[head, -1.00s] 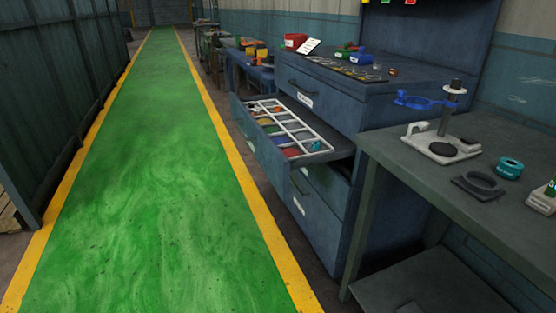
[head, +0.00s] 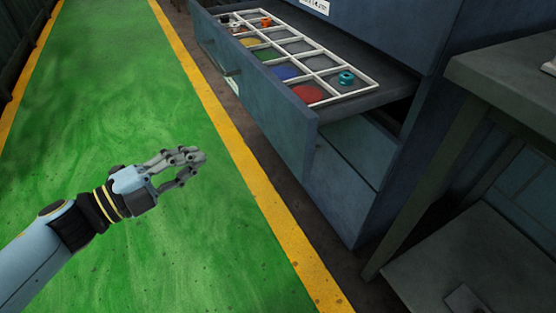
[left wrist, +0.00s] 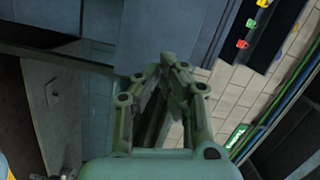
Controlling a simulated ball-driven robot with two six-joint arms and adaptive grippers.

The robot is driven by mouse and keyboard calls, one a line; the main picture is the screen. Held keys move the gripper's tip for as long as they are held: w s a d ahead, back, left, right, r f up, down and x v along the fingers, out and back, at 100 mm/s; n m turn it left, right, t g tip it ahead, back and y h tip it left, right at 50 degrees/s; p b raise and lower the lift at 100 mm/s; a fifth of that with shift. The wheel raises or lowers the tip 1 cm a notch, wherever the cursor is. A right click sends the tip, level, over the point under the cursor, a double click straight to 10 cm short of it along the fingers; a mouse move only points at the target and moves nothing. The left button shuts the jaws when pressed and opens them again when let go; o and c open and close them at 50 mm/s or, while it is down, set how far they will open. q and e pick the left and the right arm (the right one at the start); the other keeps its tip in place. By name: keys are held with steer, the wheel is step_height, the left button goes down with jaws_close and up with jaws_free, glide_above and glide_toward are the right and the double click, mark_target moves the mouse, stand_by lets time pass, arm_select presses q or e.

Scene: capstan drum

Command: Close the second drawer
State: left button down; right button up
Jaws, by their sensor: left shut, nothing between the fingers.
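The second drawer (head: 268,108) of the blue cabinet (head: 345,190) stands pulled out toward the green walkway. A white divided tray with coloured compartments (head: 342,98) lies inside it, holding a teal spool (head: 346,77) and a few small orange and dark parts at the far end. My left gripper (head: 198,168) is shut and empty over the walkway, to the left of the drawer front and apart from it. Its closed fingers (left wrist: 168,64) also show in the left wrist view. My right gripper is not in view.
A grey workbench (head: 505,70) with a lower shelf (head: 470,265) stands to the right of the cabinet. The green walkway (head: 110,90) with yellow edge lines is clear beside the drawer.

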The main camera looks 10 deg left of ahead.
mark_target(290, 129)
arm_select(q)
steer(key=w+d+m+g+h, duration=0.1)
steer(key=w+d, duration=0.1)
steer(key=d, duration=0.2)
steer(key=w+d+r+m+g+h+b, duration=0.1)
steer(key=d+m, duration=0.1)
steer(key=d, duration=0.3)
steer(key=w+d+r+m+g+b, duration=0.1)
steer(key=w+d+m, duration=0.1)
steer(key=d, duration=0.2)
steer(key=shift+w+d+r+h, duration=0.15)
steer(key=shift+w+d+h, duration=0.15)
steer(key=shift+d+h, duration=0.1)
steer(key=shift+w+d+b, duration=0.3)
steer(key=shift+w+d, duration=0.05)
steer(key=shift+d, duration=0.15)
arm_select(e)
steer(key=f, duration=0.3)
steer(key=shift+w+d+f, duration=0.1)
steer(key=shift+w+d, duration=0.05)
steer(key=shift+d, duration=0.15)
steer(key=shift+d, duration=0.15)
